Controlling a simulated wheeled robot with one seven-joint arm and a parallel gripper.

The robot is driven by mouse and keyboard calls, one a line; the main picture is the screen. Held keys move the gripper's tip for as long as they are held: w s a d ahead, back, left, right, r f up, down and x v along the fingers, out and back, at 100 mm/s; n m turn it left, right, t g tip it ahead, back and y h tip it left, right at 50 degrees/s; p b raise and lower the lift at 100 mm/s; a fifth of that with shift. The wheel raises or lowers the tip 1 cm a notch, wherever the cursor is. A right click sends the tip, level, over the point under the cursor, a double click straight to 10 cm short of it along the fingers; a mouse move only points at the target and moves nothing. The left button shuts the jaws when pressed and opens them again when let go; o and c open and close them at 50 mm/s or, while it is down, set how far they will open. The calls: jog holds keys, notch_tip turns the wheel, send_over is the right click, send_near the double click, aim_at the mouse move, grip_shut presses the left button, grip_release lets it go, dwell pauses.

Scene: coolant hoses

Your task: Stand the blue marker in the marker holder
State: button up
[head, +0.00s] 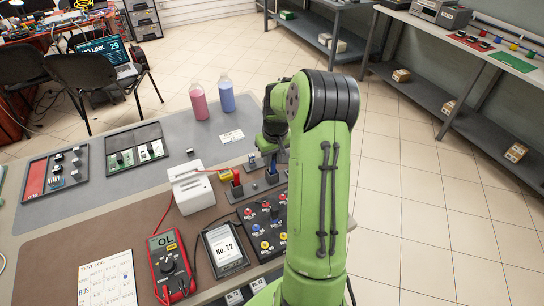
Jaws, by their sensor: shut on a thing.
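My gripper (273,158) points down over the right part of the workbench, partly hidden by my green arm. It is shut on what looks like the blue marker (272,168), a small upright blue shape just below the fingers. The blue marker is at or in a small dark holder (272,178); at this size I cannot tell how deep it sits or whether it touches the bottom.
Pink (198,100) and blue (226,94) bottles stand farther back.

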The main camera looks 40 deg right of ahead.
jog(key=o, duration=0.9)
jog(key=shift+o, duration=0.4)
jog(key=shift+o, duration=1.3)
jog(key=shift+r, duration=0.15)
jog(key=r+p, duration=0.4)
jog(key=r, duration=0.1)
jog(key=r+p, duration=0.2)
jog(key=r, duration=0.1)
jog(key=shift+s+a, duration=0.1)
jog(key=shift+s, duration=0.25)
jog(key=shift+f, duration=0.1)
